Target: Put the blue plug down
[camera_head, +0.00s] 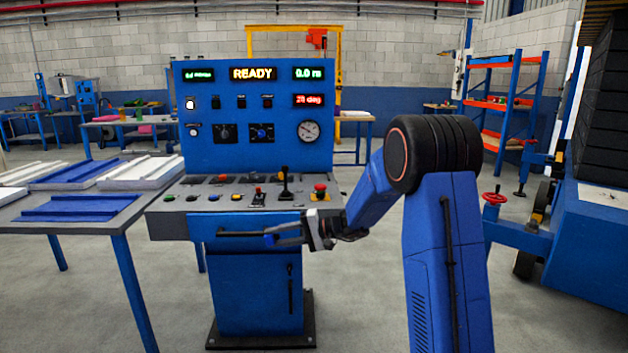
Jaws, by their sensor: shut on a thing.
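My gripper (279,237) reaches in from the right, with its fingers pointing left. It is shut on the blue plug (270,240), a small blue piece at its fingertips. The plug is held in front of the blue cabinet of the control console, just below the front edge of the sloped panel. The fingers hide part of the plug. I cannot tell how far it is from the cabinet front.
The console panel (172,224) carries buttons, a black lever (285,185) and a red knob (320,191). A grey table (90,226) with blue and white panels stands left. A blue machine with a red handwheel (494,197) stands right. Open floor lies between.

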